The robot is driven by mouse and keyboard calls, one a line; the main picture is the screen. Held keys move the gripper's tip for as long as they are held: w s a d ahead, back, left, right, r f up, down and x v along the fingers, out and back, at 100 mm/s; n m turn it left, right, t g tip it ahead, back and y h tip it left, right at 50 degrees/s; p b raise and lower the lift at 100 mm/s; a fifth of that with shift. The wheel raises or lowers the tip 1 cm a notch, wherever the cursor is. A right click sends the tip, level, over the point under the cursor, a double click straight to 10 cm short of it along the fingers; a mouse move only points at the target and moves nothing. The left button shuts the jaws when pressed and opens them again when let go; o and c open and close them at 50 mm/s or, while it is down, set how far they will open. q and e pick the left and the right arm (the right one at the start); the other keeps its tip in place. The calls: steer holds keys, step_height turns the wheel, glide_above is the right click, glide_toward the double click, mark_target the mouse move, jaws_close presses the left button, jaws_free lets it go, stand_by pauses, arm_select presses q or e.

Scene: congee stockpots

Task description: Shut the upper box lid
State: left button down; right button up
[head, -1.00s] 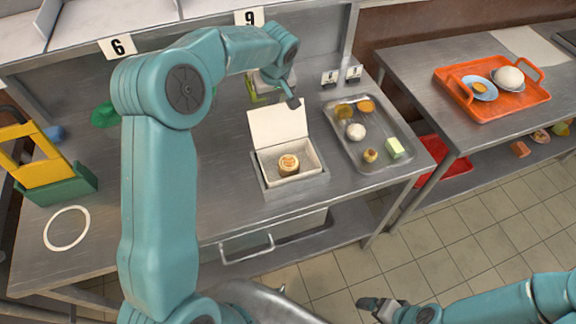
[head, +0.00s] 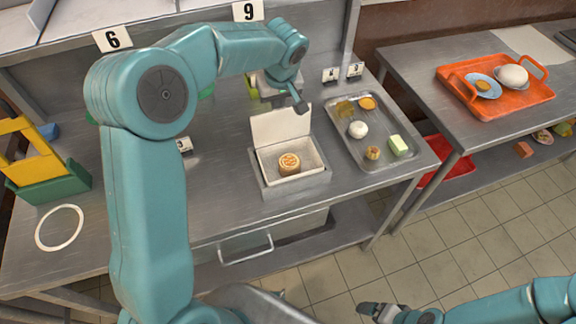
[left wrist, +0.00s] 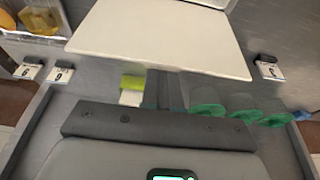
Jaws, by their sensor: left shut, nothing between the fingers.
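A pale box (head: 268,183) stands on the steel table with its white lid (head: 278,127) raised at the back edge, roughly upright. A round golden cake (head: 289,163) sits inside. My left gripper (head: 300,104) is shut and empty, close to the lid's upper right edge and apparently behind it. I cannot tell whether it touches. In the left wrist view the lid (left wrist: 160,38) fills the upper middle as a broad pale panel, beyond the dark fingers (left wrist: 165,88). My right gripper (head: 372,308) is low at the right, over the floor; its finger gap is unclear.
A metal tray (head: 386,160) with several foods stands right of the box. An orange tray (head: 530,97) is on the right table. A yellow-green holder (head: 50,188) and a white ring (head: 40,236) are at the left. Table in front of the box is clear.

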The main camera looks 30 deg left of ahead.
mark_target(281, 112)
arm_select(q)
steer(key=shift+s+d+b, duration=1)
steer(key=shift+s+d, duration=0.15)
steer(key=shift+d, duration=0.25)
steer(key=shift+r, duration=0.25)
step_height(281, 112, up, 8)
steer(key=p, duration=0.5)
steer(key=shift+p, duration=0.4)
steer(key=shift+s, duration=0.1)
